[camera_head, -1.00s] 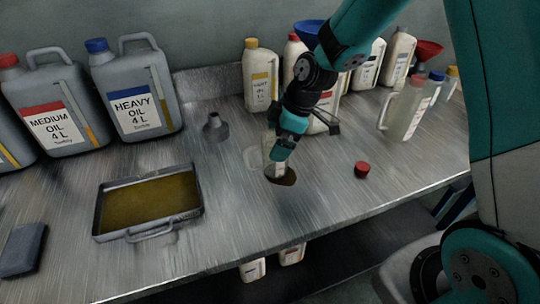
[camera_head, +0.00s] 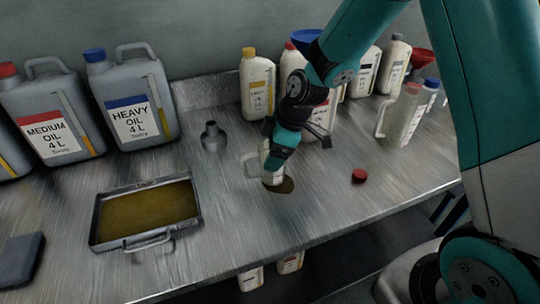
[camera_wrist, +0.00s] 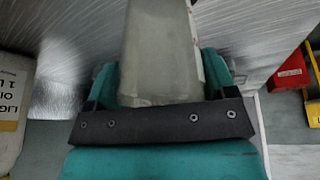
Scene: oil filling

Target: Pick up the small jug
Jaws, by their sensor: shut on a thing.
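The small jug (camera_head: 272,179) is a pale, translucent jug with a handle on its left side. It is at the middle of the metal bench, beside and partly in front of a dark brown oil patch (camera_head: 286,187). My gripper (camera_head: 277,153) comes down over it and is shut on it, hiding its upper part. In the wrist view the jug's pale body (camera_wrist: 160,55) fills the space between the teal fingers. I cannot tell whether its base touches the bench.
Large oil cans (camera_head: 138,105) and a yellow-capped bottle (camera_head: 257,88) stand along the back. A red cap (camera_head: 359,175) and a larger jug (camera_head: 402,118) are right.

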